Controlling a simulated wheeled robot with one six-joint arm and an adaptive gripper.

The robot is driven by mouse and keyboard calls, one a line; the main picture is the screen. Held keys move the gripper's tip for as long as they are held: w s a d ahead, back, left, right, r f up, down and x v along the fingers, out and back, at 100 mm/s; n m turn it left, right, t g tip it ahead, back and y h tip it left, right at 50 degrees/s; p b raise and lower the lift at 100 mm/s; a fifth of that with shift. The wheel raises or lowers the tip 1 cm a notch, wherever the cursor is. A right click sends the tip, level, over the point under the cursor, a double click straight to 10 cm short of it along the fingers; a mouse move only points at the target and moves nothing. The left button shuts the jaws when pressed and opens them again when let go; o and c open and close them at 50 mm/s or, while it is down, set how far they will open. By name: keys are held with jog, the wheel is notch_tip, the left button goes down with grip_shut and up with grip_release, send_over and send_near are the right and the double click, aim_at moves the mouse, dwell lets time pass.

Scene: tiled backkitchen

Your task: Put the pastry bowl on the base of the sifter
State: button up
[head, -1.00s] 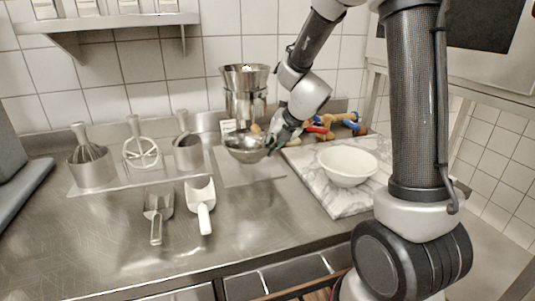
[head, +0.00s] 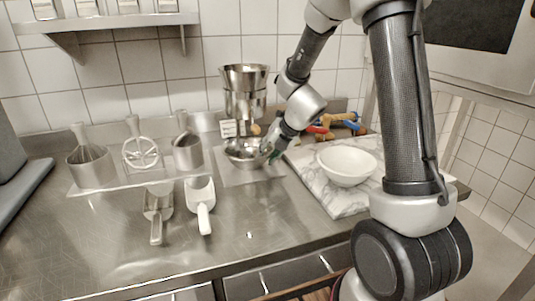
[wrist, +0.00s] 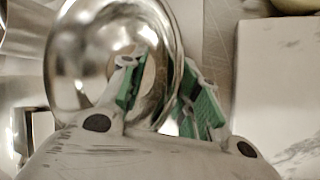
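The pastry bowl (head: 240,155) is a shiny steel bowl, upright low over the flat grey base (head: 238,180) of the sifter, and looks to rest on it. The steel sifter (head: 245,78) rises behind it. My gripper (head: 268,152) is at the bowl's right rim. In the wrist view the bowl (wrist: 85,60) fills the upper left. One green-padded finger of my gripper (wrist: 162,92) is inside the bowl and the other is outside the rim. The fingers stand apart with a visible gap. The bowl's underside is hidden.
A white bowl (head: 347,166) stands on a marble board (head: 335,198) at the right, with colourful-handled tools (head: 335,124) behind. At the left is a rack with several utensils (head: 140,152). Two scoops (head: 201,206) lie in front.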

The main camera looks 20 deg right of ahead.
jog(key=s+d+r+n, duration=0.4)
jog(key=s+r+n, duration=0.6)
jog(key=s+r, duration=0.35)
jog(key=s+d+r+n+g+h, duration=0.1)
jog(key=s+d+n+h, duration=0.1)
jog(key=s+n, duration=0.7)
jog(key=s+d+r+n+g+h, duration=0.1)
jog(key=s+d+n, duration=0.4)
jog(key=n, duration=1.6)
jog(key=s+r, duration=0.1)
jog(key=s, duration=0.3)
jog(key=shift+s+r+h, duration=0.2)
jog(key=shift+s+h, duration=0.15)
jog(key=shift+h, duration=0.05)
jog(key=shift+a, duration=0.1)
